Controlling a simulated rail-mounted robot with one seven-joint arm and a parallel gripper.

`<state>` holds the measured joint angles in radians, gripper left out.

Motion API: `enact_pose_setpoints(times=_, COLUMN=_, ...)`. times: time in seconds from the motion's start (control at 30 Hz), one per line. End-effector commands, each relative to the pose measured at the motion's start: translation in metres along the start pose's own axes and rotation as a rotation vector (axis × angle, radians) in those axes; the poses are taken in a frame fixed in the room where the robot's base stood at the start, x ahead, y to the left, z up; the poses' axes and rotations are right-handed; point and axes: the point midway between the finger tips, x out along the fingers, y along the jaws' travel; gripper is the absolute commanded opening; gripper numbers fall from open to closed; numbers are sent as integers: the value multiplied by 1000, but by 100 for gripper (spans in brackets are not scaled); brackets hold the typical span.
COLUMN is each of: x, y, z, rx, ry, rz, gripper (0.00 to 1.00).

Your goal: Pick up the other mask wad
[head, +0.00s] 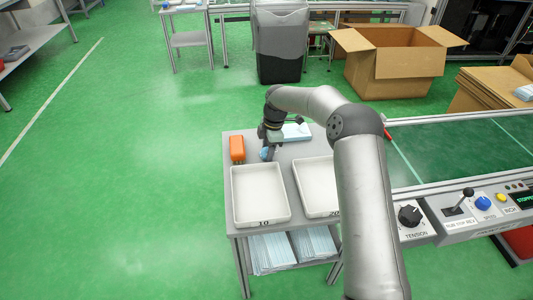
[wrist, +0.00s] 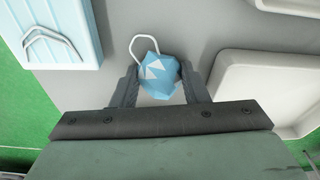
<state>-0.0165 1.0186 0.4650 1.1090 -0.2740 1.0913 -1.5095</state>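A crumpled light-blue mask wad (wrist: 158,75) with a white ear loop lies on the grey table top in the wrist view. It also shows as a small blue patch (head: 266,153) under my gripper in the head view. My gripper (wrist: 158,72) points down with its fingers apart, one on each side of the wad. Grey table shows between the lower part of the wad and the fingers; whether the upper part touches them is hard to tell. In the head view my gripper (head: 271,150) is small and partly covers the wad.
A light-blue mask stack (wrist: 55,35) is at upper left in the wrist view. Two white trays, marked 10 (head: 261,222) and 20 (head: 321,212), stand in front of the gripper. An orange object (head: 237,148) sits at the table's left edge. A belt line (head: 470,150) is at right.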

Motion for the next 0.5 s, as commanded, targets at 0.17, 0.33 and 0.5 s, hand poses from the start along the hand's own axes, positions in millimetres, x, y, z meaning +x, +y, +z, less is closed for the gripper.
enact_pose_setpoints(times=0.17, x=0, y=0, z=0, rx=0, ry=0, rz=0, gripper=18)
enact_pose_setpoints(times=0.33, x=0, y=0, z=0, rx=0, ry=0, rz=0, gripper=17)
enact_pose_setpoints(times=0.5, x=-1, y=0, z=0, rx=0, ry=0, rz=0, gripper=17)
